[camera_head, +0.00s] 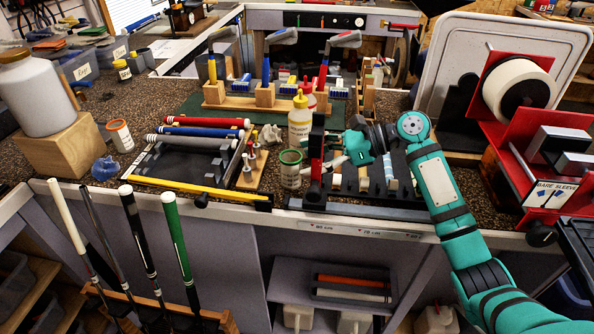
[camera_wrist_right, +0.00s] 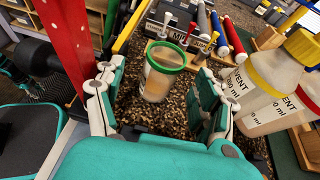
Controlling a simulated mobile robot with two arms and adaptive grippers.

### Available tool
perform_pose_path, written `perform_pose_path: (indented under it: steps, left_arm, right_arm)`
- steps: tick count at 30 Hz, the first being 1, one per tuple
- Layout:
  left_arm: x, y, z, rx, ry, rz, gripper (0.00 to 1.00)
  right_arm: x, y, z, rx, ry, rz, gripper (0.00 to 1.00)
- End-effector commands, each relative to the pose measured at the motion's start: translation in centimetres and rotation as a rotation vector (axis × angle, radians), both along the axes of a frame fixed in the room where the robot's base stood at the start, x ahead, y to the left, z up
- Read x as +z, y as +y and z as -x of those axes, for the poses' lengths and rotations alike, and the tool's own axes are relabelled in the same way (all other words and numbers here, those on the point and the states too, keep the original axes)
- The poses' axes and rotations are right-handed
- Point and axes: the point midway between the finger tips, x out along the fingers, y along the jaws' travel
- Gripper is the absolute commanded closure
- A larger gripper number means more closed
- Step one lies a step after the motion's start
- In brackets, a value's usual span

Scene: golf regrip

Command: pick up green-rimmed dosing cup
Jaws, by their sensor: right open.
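The green-rimmed dosing cup (camera_head: 290,170) stands upright on the speckled bench top in the head view, just in front of the solvent bottles. In the right wrist view the cup (camera_wrist_right: 162,75) shows its green rim and translucent body, with a pale orange lower part. My right gripper (camera_head: 338,162) is to the right of the cup in the head view, partly behind a red and black upright. In the wrist view my right gripper (camera_wrist_right: 158,92) is open, with one finger to each side of the cup's line and no finger visibly touching it. My left gripper is not in view.
A yellow-capped solvent bottle (camera_head: 300,122) stands close behind the cup. A red and black upright (camera_head: 317,150) stands close to its right. A small wooden stand (camera_head: 251,168) is on its left. An orange-rimmed cup (camera_head: 120,136) stands farther left.

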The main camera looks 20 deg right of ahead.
Motion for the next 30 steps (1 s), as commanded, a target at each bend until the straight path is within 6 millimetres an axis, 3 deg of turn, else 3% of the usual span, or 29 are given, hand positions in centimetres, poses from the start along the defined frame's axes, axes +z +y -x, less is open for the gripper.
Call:
perform_pose_path:
  steps: [6,13,21,29,30]
  left_arm:
    - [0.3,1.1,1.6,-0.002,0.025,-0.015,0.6]
    - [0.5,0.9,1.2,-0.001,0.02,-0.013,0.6]
    - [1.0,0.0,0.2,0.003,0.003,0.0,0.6]
    - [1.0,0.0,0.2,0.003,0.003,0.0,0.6]
    - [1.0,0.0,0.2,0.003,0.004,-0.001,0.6]
  right_arm:
    - [-1.1,2.7,-1.0,-0.002,-0.001,0.0,0.28]
    - [-1.9,3.7,-1.4,-0.003,-0.002,0.001,0.28]
    - [-3.9,6.7,-2.6,-0.003,-0.002,0.002,0.28]
    - [-4.2,7.1,-2.8,-0.005,-0.002,0.003,0.28]
    - [-4.2,7.1,-2.8,-0.005,-0.003,0.003,0.33]
